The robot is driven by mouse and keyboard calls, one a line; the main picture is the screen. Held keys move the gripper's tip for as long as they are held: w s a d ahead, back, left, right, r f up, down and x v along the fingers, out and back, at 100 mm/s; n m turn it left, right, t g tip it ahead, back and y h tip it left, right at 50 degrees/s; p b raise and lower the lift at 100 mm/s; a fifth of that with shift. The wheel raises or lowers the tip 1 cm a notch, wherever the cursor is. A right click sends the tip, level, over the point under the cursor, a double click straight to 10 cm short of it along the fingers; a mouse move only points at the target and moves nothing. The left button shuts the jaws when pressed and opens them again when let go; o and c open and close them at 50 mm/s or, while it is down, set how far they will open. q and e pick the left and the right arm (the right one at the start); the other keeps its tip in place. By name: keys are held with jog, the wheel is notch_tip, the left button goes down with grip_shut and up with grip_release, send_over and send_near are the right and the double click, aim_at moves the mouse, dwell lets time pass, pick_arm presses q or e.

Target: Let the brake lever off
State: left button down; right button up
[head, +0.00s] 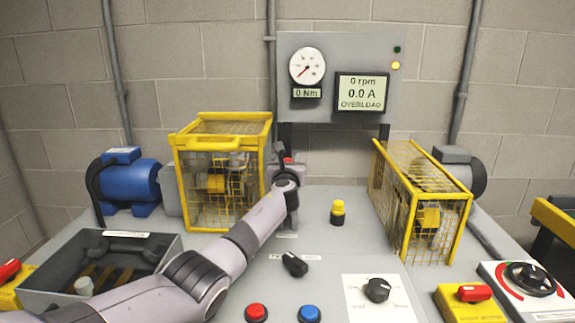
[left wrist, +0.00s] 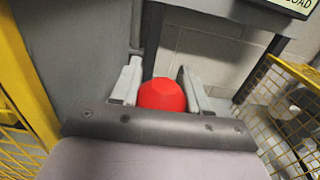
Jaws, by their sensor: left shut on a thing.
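My left arm reaches across the bench in the head view, and its gripper (head: 287,168) is at the back, between the two yellow cages. In the left wrist view the two pale fingers stand on either side of a red knob (left wrist: 162,96), and the gripper is shut on it. The knob appears to be the top of the brake lever. Only a bit of red (head: 288,160) shows at the gripper in the head view. The rest of the lever is hidden behind my gripper and arm. My right gripper is not in view.
A yellow cage (head: 222,117) stands close left of my arm, another (head: 440,180) to the right. The panel display (head: 361,93) reads 0 rpm, 0.0 A, OVERLOAD; an amber lamp (head: 395,65) is lit. A yellow button (head: 338,208), black switch (head: 294,264) and dial (head: 377,289) sit in front.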

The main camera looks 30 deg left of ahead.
pick_arm(q)
jog(key=shift+f, duration=0.85)
jog(key=c, duration=0.7)
grip_release()
jog(key=shift+f, duration=0.1)
jog(key=shift+o, duration=0.5)
jog(key=shift+w+a+f, duration=0.1)
jog(key=shift+w+f, duration=0.05)
jog(key=shift+w, duration=0.1)
jog(key=shift+s+d+r+p, duration=0.3)
jog(key=shift+s+p, duration=0.15)
jog(key=shift+p, duration=0.15)
jog(key=shift+s+d+r+p, duration=0.2)
jog(key=shift+s+r+p, duration=0.05)
jog(key=shift+s+p, duration=0.25)
jog(key=shift+p+v, duration=0.75)
jog(key=shift+v, duration=0.5)
jog(key=shift+f+p+v, duration=0.25)
jog(key=shift+p+v, duration=0.1)
jog(key=shift+v, duration=1)
